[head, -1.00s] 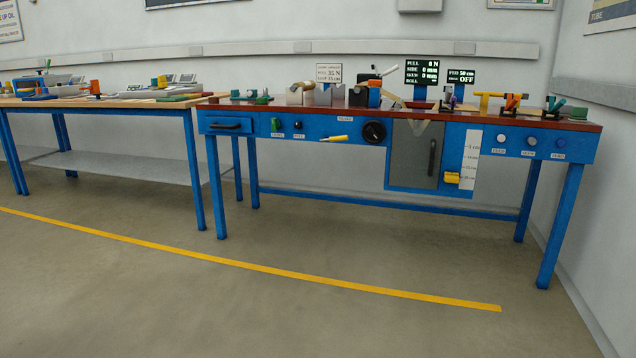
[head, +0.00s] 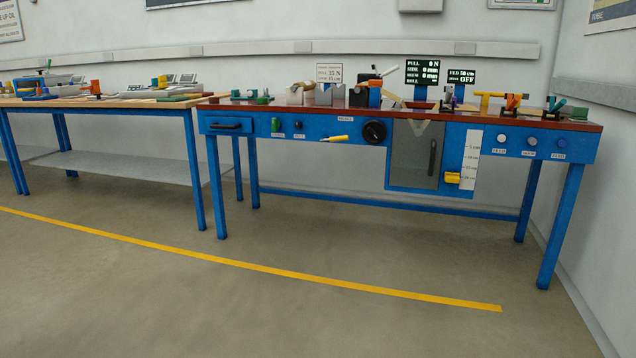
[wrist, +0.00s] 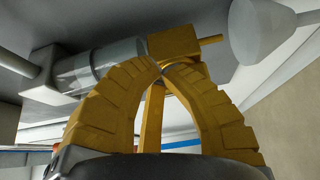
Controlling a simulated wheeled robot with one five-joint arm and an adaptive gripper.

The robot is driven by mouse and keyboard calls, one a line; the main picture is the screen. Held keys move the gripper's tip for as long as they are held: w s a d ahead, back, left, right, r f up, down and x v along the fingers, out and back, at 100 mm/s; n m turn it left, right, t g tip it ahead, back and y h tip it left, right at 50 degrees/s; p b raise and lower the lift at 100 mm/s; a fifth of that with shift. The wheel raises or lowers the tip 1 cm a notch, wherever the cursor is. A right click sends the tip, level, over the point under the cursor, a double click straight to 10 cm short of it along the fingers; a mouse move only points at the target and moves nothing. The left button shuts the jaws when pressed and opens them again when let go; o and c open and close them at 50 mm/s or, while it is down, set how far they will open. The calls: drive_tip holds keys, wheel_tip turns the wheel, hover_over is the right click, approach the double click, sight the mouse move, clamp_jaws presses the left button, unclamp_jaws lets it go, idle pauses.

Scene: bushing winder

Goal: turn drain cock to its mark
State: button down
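In the wrist view, a brass-yellow cock body (wrist: 174,42), which looks like the drain cock, sits beside a clear cylinder. A thin yellow stem (wrist: 211,39) sticks out to its right. My gripper (wrist: 167,72) has its two curved yellow fingers close together at the tips, just below the body. A flat yellow bar (wrist: 152,118) shows between the fingers. The tips cover where it joins the body, so I cannot tell whether they clamp it. No mark for the cock is legible. I cannot make out the cock or my gripper in the head view.
In the wrist view, a clear cylinder (wrist: 103,66) is at the left and a pale cone (wrist: 264,25) close at the right. The head view shows a blue workbench (head: 350,200) with knobs, a second bench (head: 130,102) at left, and open floor (head: 200,305).

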drive_tip(key=shift+s+f, duration=0.2)
drive_tip(key=shift+f, duration=0.3)
drive_tip(key=shift+f, duration=0.75)
drive_tip(key=shift+w+f, duration=0.15)
drive_tip(key=shift+f, duration=0.3)
idle(0.3)
drive_tip(key=shift+s+a+f, duration=0.1)
drive_tip(key=shift+s+f, duration=0.05)
drive_tip(key=shift+s, duration=0.2)
idle(0.3)
drive_tip(key=c, duration=2)
unclamp_jaws()
